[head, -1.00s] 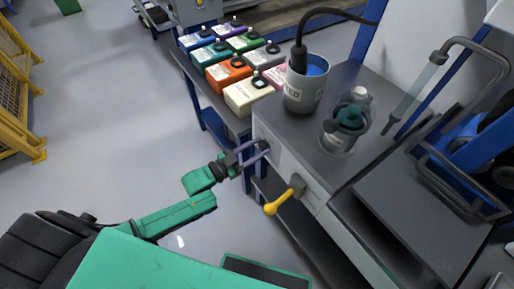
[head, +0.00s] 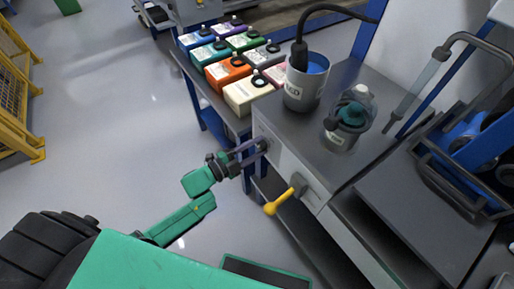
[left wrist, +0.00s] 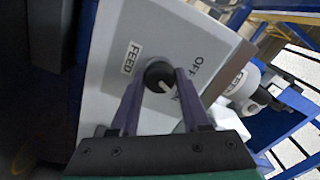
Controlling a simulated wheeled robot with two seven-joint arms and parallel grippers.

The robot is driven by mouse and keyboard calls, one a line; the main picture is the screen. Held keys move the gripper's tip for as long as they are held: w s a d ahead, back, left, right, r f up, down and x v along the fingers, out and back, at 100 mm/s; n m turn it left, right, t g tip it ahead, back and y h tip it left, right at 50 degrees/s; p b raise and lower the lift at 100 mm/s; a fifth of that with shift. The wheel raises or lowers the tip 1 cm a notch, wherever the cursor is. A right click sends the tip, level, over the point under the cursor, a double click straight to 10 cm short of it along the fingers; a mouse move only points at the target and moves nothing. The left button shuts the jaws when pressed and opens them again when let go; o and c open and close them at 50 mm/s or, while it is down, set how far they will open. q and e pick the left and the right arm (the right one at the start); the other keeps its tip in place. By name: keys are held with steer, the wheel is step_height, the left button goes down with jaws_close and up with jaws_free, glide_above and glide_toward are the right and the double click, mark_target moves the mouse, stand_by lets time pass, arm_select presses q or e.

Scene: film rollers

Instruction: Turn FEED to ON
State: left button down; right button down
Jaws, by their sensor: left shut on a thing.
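The FEED knob (left wrist: 159,76) is a round black dial with a white pointer line, on a pale panel (left wrist: 200,38) in the left wrist view. A FEED label (left wrist: 131,57) is beside it. An OFF label shows past the knob, and other lettering by my finger is partly covered. The pointer is turned toward that covered lettering; I cannot tell its exact setting. My left gripper (left wrist: 158,84) is shut on the knob, one purple finger on each side. In the head view, my left gripper (head: 258,150) reaches the front panel of the bench. My right gripper is not in view.
A yellow-handled lever (head: 278,203) sticks out of the panel right of the knob. A metal cup (head: 303,92) with a black hose and a clear-topped vessel (head: 346,125) stand on the bench. Several coloured containers (head: 228,72) stand behind. The floor at left is free.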

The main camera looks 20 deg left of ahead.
arm_select(q)
steer(key=shift+f+m, duration=0.1)
steer(key=shift+m, duration=0.8)
steer(key=shift+c, duration=1.9)
jaws_free()
steer(key=shift+s+a, duration=0.1)
steer(key=v, duration=1.4)
steer(key=shift+s, duration=0.2)
